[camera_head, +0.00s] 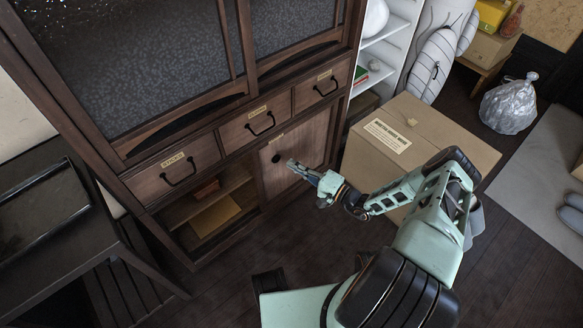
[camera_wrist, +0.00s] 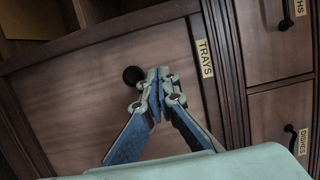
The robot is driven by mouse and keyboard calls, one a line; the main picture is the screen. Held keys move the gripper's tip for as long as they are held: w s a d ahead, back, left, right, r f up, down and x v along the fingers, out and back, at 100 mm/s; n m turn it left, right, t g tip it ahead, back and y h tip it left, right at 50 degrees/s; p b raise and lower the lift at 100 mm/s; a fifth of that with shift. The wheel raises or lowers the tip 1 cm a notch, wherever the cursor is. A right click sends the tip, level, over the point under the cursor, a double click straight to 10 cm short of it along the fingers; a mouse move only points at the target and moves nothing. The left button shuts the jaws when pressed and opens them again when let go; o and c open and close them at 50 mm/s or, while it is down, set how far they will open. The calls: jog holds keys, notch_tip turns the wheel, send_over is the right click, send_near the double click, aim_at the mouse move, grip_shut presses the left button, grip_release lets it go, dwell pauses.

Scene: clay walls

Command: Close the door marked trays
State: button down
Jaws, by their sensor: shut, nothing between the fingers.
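The door marked trays (camera_head: 312,143) is a wooden panel with a dark round knob, filling the right part of the cabinet's lower section. In the wrist view, its TRAYS label (camera_wrist: 205,58) is on the strip along the panel's edge. The knob (camera_wrist: 133,76) is near the panel's side by the open compartment. My gripper (camera_wrist: 158,78) is shut and empty, its fingertips just beside the knob, on the side away from the opening. In the head view my gripper (camera_head: 293,164) is in front of the panel, right of the knob. Whether it touches is unclear.
Left of the panel, an open compartment (camera_head: 213,205) shows a shelf and brown items. Labelled drawers (camera_head: 176,171) with dark handles run above. A cardboard box (camera_head: 440,140) stands right of the cabinet, near my arm. A dark table (camera_head: 40,215) stands at left. Floor in front is clear.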

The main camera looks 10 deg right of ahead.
aim_at(270, 152)
jog(key=b+x, duration=0.1)
jog(key=x, duration=0.6)
jog(key=shift+w+a+f+b, duration=0.1)
jog(key=shift+a+f+b, duration=0.1)
jog(key=shift+a+b, duration=0.1)
jog(key=shift+s+a+r, duration=0.1)
jog(key=shift+s+a, duration=0.7)
jog(key=shift+a, duration=0.2)
jog(key=shift+s+a, duration=0.35)
jog(key=shift+a, duration=0.2)
jog(key=shift+s, duration=0.1)
